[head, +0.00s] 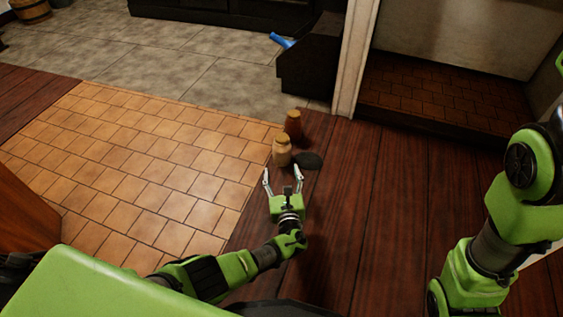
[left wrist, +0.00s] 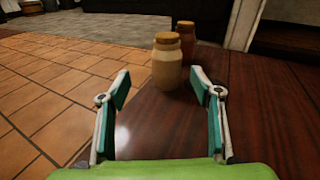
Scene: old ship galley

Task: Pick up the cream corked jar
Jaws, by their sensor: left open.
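The cream corked jar (head: 281,153) stands upright on the dark wood surface, near its edge by the orange tiles. In the left wrist view the jar (left wrist: 167,65) shows ahead of the fingers, a little right of the middle of the gap. My left gripper (head: 284,174) is open and empty, just short of the jar, with its fingers pointing toward it. In the left wrist view the spread fingers (left wrist: 160,88) show on both sides, and the jar is beyond their tips. My right gripper is out of view.
A reddish-brown corked jar (head: 293,124) stands close behind the cream one, and it also shows in the left wrist view (left wrist: 186,38). The wood surface (head: 370,200) is clear to the right.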

